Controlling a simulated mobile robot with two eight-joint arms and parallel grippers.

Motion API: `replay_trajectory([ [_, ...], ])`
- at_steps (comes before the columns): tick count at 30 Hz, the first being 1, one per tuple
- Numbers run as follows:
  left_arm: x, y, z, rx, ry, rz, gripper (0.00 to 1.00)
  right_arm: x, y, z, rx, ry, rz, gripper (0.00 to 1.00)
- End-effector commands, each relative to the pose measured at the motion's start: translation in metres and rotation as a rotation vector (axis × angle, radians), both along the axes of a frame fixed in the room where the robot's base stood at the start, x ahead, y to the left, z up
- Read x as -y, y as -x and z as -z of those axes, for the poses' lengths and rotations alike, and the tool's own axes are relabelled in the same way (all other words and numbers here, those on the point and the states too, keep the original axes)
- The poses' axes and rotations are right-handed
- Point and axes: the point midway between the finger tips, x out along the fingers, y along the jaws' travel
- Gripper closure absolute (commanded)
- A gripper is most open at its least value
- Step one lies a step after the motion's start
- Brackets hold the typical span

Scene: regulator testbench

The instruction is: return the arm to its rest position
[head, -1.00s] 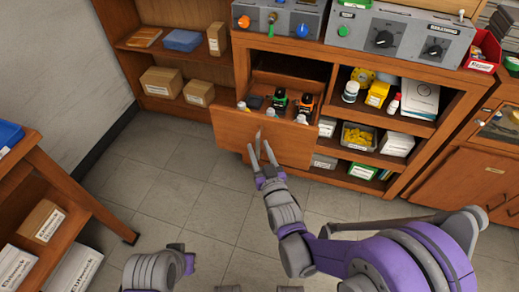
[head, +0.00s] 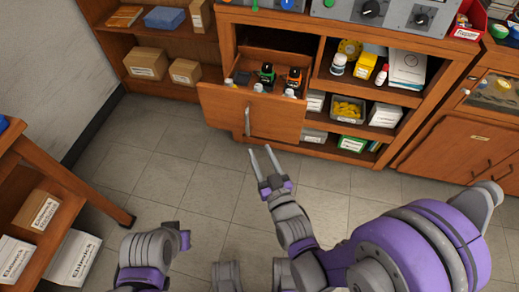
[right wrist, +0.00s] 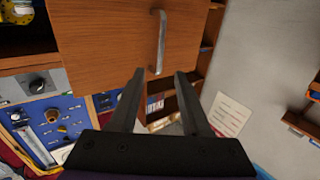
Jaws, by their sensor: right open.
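My right gripper (head: 260,148) is open and empty in the head view. It is in front of the pulled-out wooden drawer (head: 223,108), with its fingertips a little short of the metal handle (head: 247,121). In the right wrist view, the two dark fingers (right wrist: 159,75) are spread apart. The handle (right wrist: 157,42) lies beyond their tips on the drawer front (right wrist: 100,35), with no contact visible. My left arm (head: 155,255) shows at the lower left of the head view, but its gripper fingers are not visible.
The open drawer holds bottles with green (head: 266,74) and orange (head: 294,78) tops. Shelves with boxes and bins stand right of it. A wooden rack (head: 62,178) with boxes stands at the left. The tiled floor (head: 190,190) between is clear.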

Motion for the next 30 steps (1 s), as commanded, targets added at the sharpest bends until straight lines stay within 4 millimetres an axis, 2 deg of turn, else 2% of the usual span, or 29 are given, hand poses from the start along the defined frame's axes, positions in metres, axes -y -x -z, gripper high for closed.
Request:
replay_trajectory([
  [14, 0.000, 0.000, 0.000, 0.000, 0.000, 0.000, 1.00, 0.002, -0.001, 0.001, -0.015, 0.004, 0.003, 0.53],
  [20, 0.000, 0.000, 0.000, 0.000, 0.000, 0.000, 1.00, 0.027, 0.000, 0.014, -0.211, 0.055, 0.033, 0.53],
  [25, 0.000, 0.000, 0.000, 0.000, 0.000, 0.000, 1.00, 0.064, 0.026, 0.033, -0.497, 0.113, 0.084, 0.53],
  [30, 0.000, 0.000, 0.000, 0.000, 0.000, 0.000, 1.00, 0.099, 0.076, 0.045, -0.769, 0.147, 0.141, 0.53],
])
